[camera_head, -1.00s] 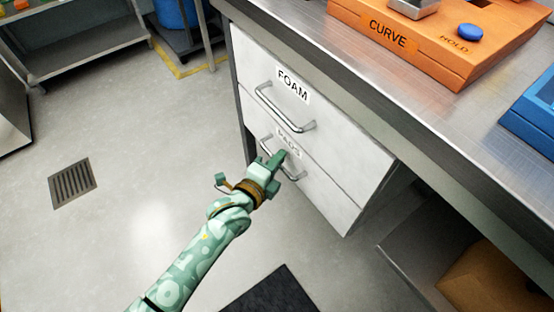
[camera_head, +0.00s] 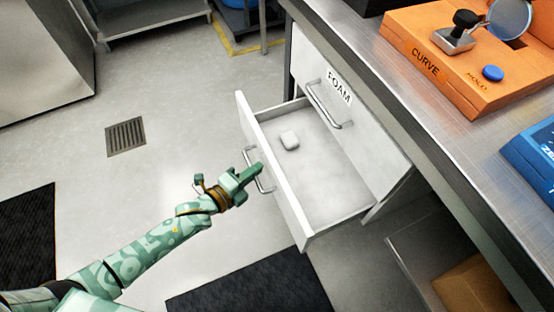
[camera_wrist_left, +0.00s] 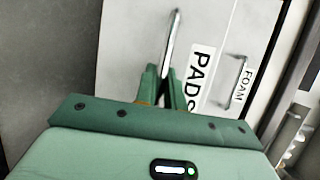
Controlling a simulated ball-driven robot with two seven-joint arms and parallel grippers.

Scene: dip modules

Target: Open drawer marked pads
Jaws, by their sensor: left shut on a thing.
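The lower drawer (camera_head: 301,226) stands pulled well out of the cabinet in the head view. A small white pad-like block (camera_head: 290,140) lies inside it near the left end. The drawer's PADS label (camera_wrist_left: 202,75) shows in the left wrist view. My left gripper (camera_head: 253,172) is shut on the drawer's metal handle (camera_head: 265,184); the handle (camera_wrist_left: 173,40) also runs up between the fingers in the left wrist view. The upper drawer marked FOAM (camera_head: 370,120) is closed, with its own handle (camera_head: 328,107). My right gripper is not in view.
A metal worktop (camera_head: 400,85) above carries an orange CURVE box (camera_head: 450,75) and a blue box (camera_head: 535,150). A cardboard box (camera_head: 470,287) sits on a low shelf at right. Dark mats (camera_head: 250,290) and a drain (camera_head: 125,136) mark the floor, which is open at left.

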